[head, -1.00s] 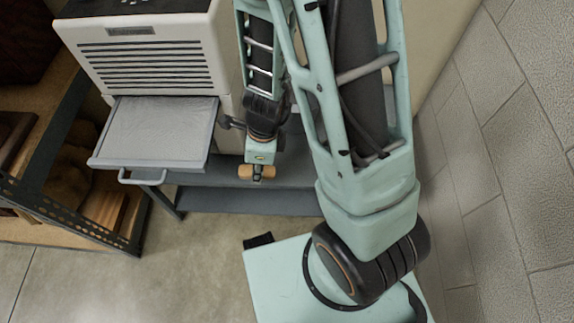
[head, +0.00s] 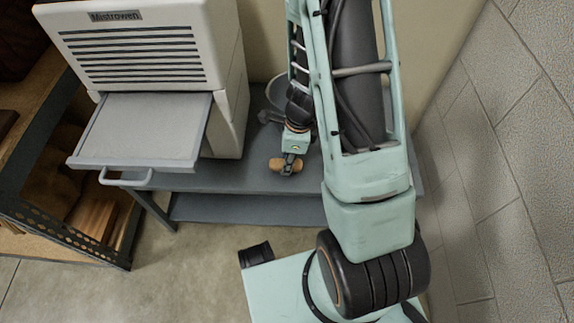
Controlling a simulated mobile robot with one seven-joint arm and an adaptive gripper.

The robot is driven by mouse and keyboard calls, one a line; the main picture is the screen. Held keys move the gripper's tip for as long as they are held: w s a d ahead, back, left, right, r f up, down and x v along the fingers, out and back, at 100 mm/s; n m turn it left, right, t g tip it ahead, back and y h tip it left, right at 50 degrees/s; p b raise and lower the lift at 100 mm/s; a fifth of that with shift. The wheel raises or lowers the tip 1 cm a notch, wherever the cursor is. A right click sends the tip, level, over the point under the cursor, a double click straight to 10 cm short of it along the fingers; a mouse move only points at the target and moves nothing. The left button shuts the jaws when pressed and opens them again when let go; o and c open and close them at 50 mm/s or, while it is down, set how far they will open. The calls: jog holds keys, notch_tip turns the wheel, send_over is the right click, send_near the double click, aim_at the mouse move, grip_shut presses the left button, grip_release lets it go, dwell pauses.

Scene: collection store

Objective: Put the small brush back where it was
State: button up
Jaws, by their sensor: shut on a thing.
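My gripper (head: 288,168) is shut on a small tan-brown object, which I take to be the small brush (head: 276,164). Its ends stick out on both sides of the fingers, and its middle is hidden by them. The gripper points down over the grey table (head: 232,178), right of the white cabinet. I cannot tell whether the brush touches the table top or is just above it.
The white cabinet (head: 222,60) has a grey tray (head: 145,130) pulled out at its front, with a handle. A grey bowl (head: 275,90) is partly hidden behind my arm. A shelf rack (head: 70,235) stands at the left. A rough wall (head: 510,150) is close on the right.

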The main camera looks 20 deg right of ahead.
jog(key=shift+f, duration=0.35)
jog(key=shift+f, duration=0.25)
jog(key=o, duration=1.1)
jog(key=shift+r, duration=0.1)
jog(key=shift+r, duration=0.1)
notch_tip(320, 180, up, 12)
jog(key=d+p, duration=0.1)
jog(key=p, duration=0.5)
jog(key=shift+s+d, duration=0.3)
jog(key=shift+d, duration=0.05)
